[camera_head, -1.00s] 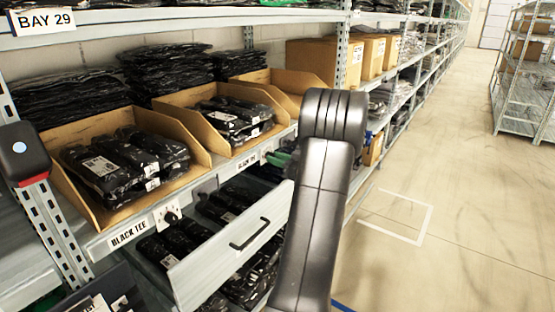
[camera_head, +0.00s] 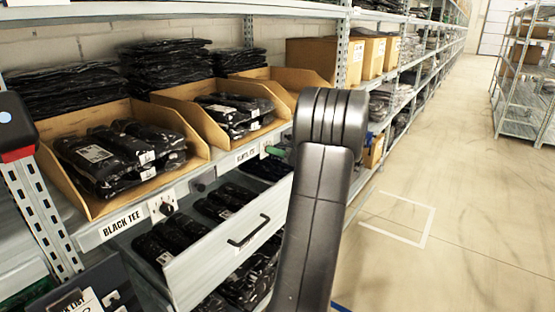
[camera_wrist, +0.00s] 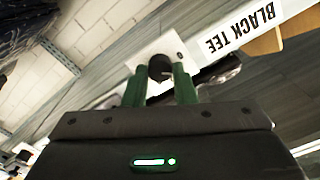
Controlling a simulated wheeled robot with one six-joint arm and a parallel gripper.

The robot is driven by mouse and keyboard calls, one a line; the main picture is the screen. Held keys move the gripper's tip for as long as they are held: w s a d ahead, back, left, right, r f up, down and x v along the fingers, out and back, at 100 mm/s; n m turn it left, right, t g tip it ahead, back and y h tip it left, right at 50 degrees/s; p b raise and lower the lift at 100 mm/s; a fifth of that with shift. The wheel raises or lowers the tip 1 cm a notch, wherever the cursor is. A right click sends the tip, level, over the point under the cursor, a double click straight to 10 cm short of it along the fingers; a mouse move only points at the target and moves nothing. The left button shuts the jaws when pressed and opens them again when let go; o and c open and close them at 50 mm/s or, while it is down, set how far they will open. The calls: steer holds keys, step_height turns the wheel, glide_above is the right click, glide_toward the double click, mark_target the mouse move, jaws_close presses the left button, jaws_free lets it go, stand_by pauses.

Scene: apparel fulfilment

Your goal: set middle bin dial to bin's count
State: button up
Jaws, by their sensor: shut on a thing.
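The middle cardboard bin (camera_head: 200,125) stands on the shelf in the head view and holds black bagged garments (camera_head: 232,113). A BLACK TEE label (camera_head: 247,155) is on the rail below it. In the wrist view, a dark round dial (camera_wrist: 160,67) sits on a white plate (camera_wrist: 148,52) beside a BLACK TEE label (camera_wrist: 240,27). My gripper (camera_wrist: 159,80) has its green fingers closed on either side of this dial. The dial's marks and setting cannot be read. In the head view my arm hides most of my gripper; a bit of green (camera_head: 277,151) shows at the rail.
A left bin (camera_head: 95,190) holds bagged garments, with its own dial (camera_head: 165,208) and BLACK TEE label (camera_head: 122,222). Below, a drawer (camera_head: 225,255) stands open, its handle (camera_head: 248,231) facing the aisle. A shelf post (camera_head: 342,55) stands behind my arm. The aisle floor (camera_head: 450,210) at right is clear.

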steer(key=m, duration=1)
steer(key=shift+f, duration=0.1)
stand_by(0.4)
steer(key=o, duration=1)
steer(key=shift+d, duration=0.2)
steer(key=v, duration=1.3)
steer(key=shift+s+d, duration=0.2)
steer(key=shift+s, duration=0.05)
steer(key=shift+a, duration=0.1)
